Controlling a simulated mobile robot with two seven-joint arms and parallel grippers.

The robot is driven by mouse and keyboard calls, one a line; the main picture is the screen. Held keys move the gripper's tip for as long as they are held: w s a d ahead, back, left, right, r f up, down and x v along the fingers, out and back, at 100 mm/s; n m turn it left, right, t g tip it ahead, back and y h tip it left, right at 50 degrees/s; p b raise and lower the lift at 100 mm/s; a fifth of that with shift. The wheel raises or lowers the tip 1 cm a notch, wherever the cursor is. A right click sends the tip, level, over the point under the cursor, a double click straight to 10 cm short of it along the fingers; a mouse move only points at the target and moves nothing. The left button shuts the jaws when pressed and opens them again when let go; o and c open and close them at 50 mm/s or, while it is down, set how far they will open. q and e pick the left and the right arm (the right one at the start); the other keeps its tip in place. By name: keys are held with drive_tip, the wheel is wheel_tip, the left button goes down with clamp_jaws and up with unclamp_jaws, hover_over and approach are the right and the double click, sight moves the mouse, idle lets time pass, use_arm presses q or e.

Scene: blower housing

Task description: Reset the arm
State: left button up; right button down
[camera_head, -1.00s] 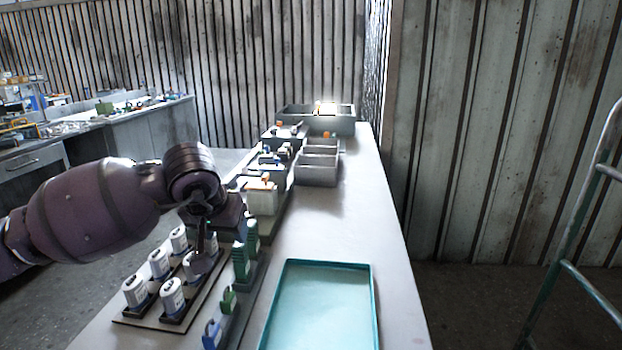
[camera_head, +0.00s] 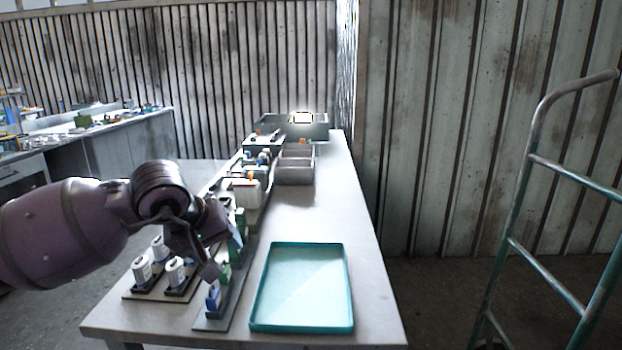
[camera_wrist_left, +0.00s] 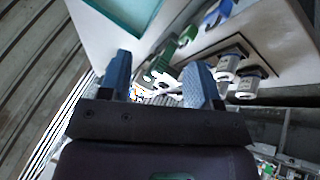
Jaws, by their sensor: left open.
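My left arm comes in from the left in the head view. Its left gripper (camera_head: 209,262) hangs over the near left part of the table, above the row of green and blue parts (camera_head: 213,295). In the left wrist view the two blue fingers of the left gripper (camera_wrist_left: 160,78) are apart. White and green parts (camera_wrist_left: 163,75) show beyond and between them; I see nothing gripped. My right gripper is not in view.
White canisters (camera_head: 176,271) stand on a dark base left of the gripper. A teal tray (camera_head: 350,300) lies right of it on the table. Grey bins (camera_head: 296,172) stand farther back. A metal ladder frame (camera_head: 515,245) stands at the right.

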use_arm(q)
drive_tip(key=s+d+r+n+g+h, duration=0.1)
drive_tip(key=s+d+r+n+h, duration=0.2)
drive_tip(key=d+r+n+h, duration=0.35)
drive_tip(key=s+d+r+n+g+h, duration=0.1)
drive_tip(key=s+d+r+n+h, duration=0.4)
drive_tip(key=n+h, duration=0.4)
drive_tip(key=w+a+f+m+t+y+p, duration=0.1)
drive_tip(key=a+f+m+t+y, duration=0.55)
drive_tip(key=f+m, duration=0.7)
drive_tip(key=a+f+m+t+y, duration=0.65)
drive_tip(key=f+m, duration=0.35)
drive_tip(key=m, duration=0.6)
drive_tip(key=s+a+f+n+g+y, duration=0.2)
drive_tip(key=s+a+f+n+g, duration=0.1)
drive_tip(key=s+f, duration=0.8)
drive_tip(key=s+a+f+n+g+y+p, duration=0.1)
drive_tip(key=s+a+f+n, duration=0.5)
drive_tip(key=s+f, duration=0.6)
drive_tip(key=s+g+y, duration=0.1)
drive_tip(key=s+y, duration=0.1)
drive_tip(key=s, duration=0.1)
drive_tip(key=shift+a+g, duration=0.15)
drive_tip(key=shift+g, duration=0.25)
drive_tip(key=shift+y, duration=0.25)
